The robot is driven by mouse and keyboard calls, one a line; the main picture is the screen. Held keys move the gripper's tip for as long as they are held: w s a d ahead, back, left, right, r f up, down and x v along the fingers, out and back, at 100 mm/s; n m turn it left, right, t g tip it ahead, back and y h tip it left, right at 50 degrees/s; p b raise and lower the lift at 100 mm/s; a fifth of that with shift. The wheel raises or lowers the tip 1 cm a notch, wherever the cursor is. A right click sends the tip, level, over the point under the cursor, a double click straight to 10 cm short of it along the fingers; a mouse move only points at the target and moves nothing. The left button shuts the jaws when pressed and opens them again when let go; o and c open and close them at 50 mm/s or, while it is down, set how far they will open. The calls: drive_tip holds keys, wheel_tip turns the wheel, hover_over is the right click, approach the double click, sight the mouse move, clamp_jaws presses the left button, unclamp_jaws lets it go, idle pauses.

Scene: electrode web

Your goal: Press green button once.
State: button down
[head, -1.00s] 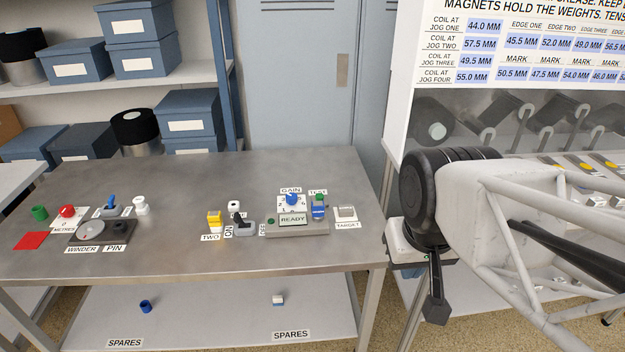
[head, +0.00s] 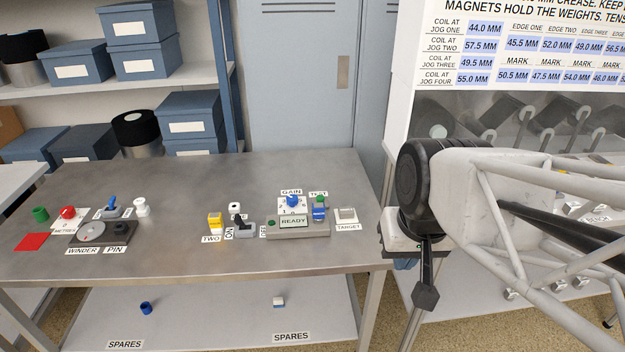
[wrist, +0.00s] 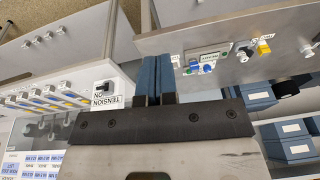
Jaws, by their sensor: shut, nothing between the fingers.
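A small green button (head: 319,199) stands by the TEST label, above a blue part at the right end of the grey READY box (head: 285,231). A smaller round green spot (head: 272,223) is on that box's left end; I cannot tell if it is a button or lamp. A loose-looking green cylinder (head: 40,214) stands at the table's far left. My gripper shows in the wrist view as two blue fingers (wrist: 157,60), shut together and empty. The READY box (wrist: 208,56) is right of the fingertips there, apart from them. In the head view my gripper is mostly hidden behind my arm.
A blue knob (head: 292,200) under GAIN, a TARGET block (head: 346,215), a yellow block (head: 214,220) and a black-handled switch (head: 241,225) surround the box. A winder (head: 91,231) and red button (head: 67,212) are left. A TENSION switch (wrist: 106,86) is near the fingers.

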drive_tip(key=w+a+m+y, duration=0.2)
drive_tip(key=w, duration=0.7)
drive_tip(key=w+a+m+y, duration=0.1)
drive_tip(key=w+a+m, duration=0.1)
drive_tip(key=w, duration=0.6)
drive_tip(key=m+t+y, duration=0.3)
drive_tip(key=m+t, duration=0.1)
drive_tip(key=m, duration=1)
hover_over(320, 198)
wheel_tip(320, 198, down, 18)
drive_tip(key=shift+w+f, duration=0.1)
drive_tip(key=shift+f, duration=4.25)
